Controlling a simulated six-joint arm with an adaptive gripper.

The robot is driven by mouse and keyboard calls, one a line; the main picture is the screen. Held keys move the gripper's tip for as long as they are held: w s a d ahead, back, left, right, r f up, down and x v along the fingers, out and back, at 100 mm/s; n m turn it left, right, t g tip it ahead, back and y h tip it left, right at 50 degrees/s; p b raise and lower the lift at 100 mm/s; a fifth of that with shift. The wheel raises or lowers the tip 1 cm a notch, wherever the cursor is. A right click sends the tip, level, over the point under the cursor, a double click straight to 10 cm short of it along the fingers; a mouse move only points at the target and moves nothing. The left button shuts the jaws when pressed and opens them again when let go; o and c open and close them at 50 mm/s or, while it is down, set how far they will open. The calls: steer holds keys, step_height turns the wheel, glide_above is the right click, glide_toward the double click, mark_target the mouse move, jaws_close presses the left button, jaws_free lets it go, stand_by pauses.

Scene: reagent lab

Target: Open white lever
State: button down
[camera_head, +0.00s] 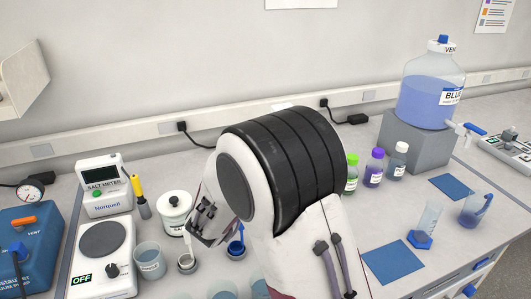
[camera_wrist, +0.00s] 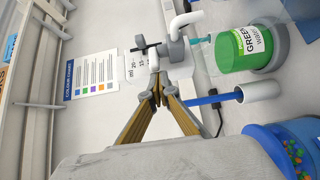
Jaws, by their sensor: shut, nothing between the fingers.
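My gripper (camera_wrist: 160,92) is shut and empty in the wrist view. Its fingertips are close to a small white part (camera_wrist: 154,60) of a grey and white fitting (camera_wrist: 175,50) with curved white pipes and a black bar. I cannot tell if the fingertips touch it, or if this part is the white lever. In the head view my arm covers the middle of the bench and hides this fitting. A white tap (camera_head: 459,128) sticks out from the large blue-filled bottle (camera_head: 425,103) at the right, well away from my gripper.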

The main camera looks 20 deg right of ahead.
steer(key=s+d, duration=0.1)
steer(key=s+d+n+t+y, duration=0.1)
steer(key=s, duration=0.1)
steer(key=shift+s, duration=0.2)
stand_by(0.6)
steer(key=shift+a, duration=0.15)
steer(key=s+a, duration=0.2)
steer(key=s, duration=0.7)
steer(key=shift+a, duration=0.2)
stand_by(0.6)
stand_by(0.6)
